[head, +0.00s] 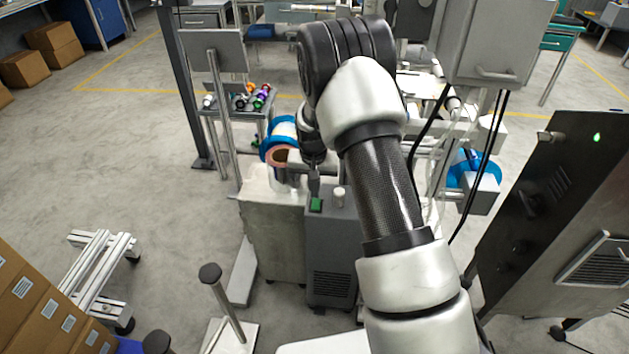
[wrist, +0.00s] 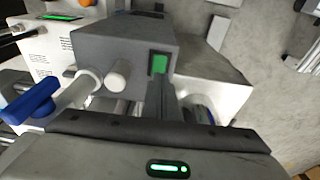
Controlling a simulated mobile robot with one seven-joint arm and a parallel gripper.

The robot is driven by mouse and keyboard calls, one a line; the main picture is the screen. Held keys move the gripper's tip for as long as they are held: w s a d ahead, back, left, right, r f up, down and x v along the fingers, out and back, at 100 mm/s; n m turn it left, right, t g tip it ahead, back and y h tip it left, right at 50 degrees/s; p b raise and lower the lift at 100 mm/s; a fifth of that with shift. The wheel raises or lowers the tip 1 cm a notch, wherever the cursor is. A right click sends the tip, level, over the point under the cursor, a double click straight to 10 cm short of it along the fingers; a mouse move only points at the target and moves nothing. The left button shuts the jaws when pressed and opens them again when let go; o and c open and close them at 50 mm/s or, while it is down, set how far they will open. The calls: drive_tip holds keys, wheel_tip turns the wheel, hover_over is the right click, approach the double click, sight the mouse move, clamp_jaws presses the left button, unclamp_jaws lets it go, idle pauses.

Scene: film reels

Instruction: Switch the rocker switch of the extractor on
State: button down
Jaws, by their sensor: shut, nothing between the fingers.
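The extractor is a grey box (head: 331,250) with a slotted vent low on its front. Its green rocker switch (head: 316,204) sits on the top at the left, beside a pale round stub. The wrist view shows the green switch (wrist: 159,63) in a dark frame on the grey housing (wrist: 115,48). Which way the rocker is tipped cannot be told. My gripper (head: 314,188) is shut and empty, pointing down just behind the switch in the head view. In the wrist view its closed fingers (wrist: 158,88) end right at the switch's lower edge; contact cannot be told.
A pale cabinet (head: 270,235) stands against the extractor's left side. A blue-rimmed reel (head: 270,145) is close behind my gripper. A black cabinet (head: 560,200) with a green light stands at right.

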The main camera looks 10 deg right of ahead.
sight(316, 204)
drive_tip(key=shift+w+f, duration=0.2)
drive_tip(key=shift+f, duration=0.95)
